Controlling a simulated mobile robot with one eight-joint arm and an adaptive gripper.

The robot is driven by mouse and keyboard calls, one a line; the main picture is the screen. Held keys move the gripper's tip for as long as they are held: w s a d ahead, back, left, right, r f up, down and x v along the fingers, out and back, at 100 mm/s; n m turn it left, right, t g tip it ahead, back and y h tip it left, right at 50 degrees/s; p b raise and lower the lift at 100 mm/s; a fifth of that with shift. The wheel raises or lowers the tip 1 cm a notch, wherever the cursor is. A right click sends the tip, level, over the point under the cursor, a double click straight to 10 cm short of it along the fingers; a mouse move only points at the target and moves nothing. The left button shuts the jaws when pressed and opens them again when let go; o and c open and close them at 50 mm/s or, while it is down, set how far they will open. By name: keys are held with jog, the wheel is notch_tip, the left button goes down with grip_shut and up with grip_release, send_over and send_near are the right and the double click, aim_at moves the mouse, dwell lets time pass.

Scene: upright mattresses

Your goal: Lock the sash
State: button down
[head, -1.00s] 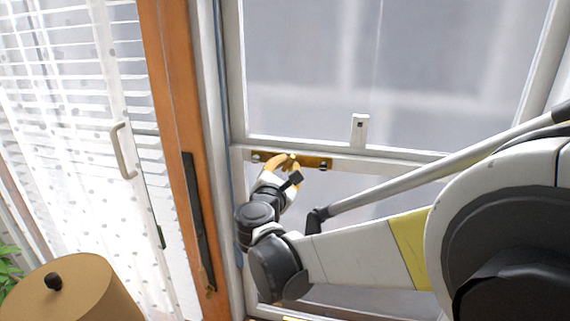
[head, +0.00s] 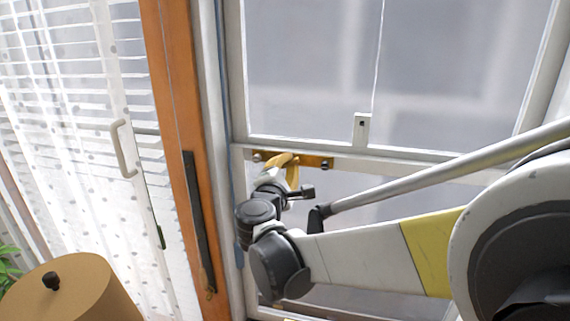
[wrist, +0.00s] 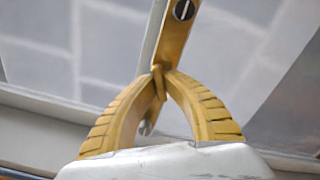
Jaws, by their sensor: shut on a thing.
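The window sash (head: 300,141) is a white frame with grey panes, in the middle of the head view. A brass sash lock (head: 318,161) lies along its white rail, with dark screws near its ends. In the wrist view the brass bar (wrist: 178,35) runs up from the fingertips and shows a slotted screw. My gripper (head: 291,158) has yellow fingers at the middle of the lock. In the wrist view my gripper (wrist: 159,78) is shut on a small brass tab (wrist: 159,83) of the lock. The fingers hide part of the lock.
A small white fitting (head: 361,128) stands on the rail right of the lock. An orange wooden post (head: 172,100) and a sheer-curtained door with a handle (head: 122,150) are at the left. A tan lamp shade (head: 75,292) is at the lower left.

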jog(key=m, duration=0.3)
jog(key=shift+b, duration=0.35)
jog(key=shift+m, duration=0.9)
jog(key=c, duration=1.8)
grip_release()
jog(key=shift+m, duration=0.4)
jog(key=o, duration=0.8)
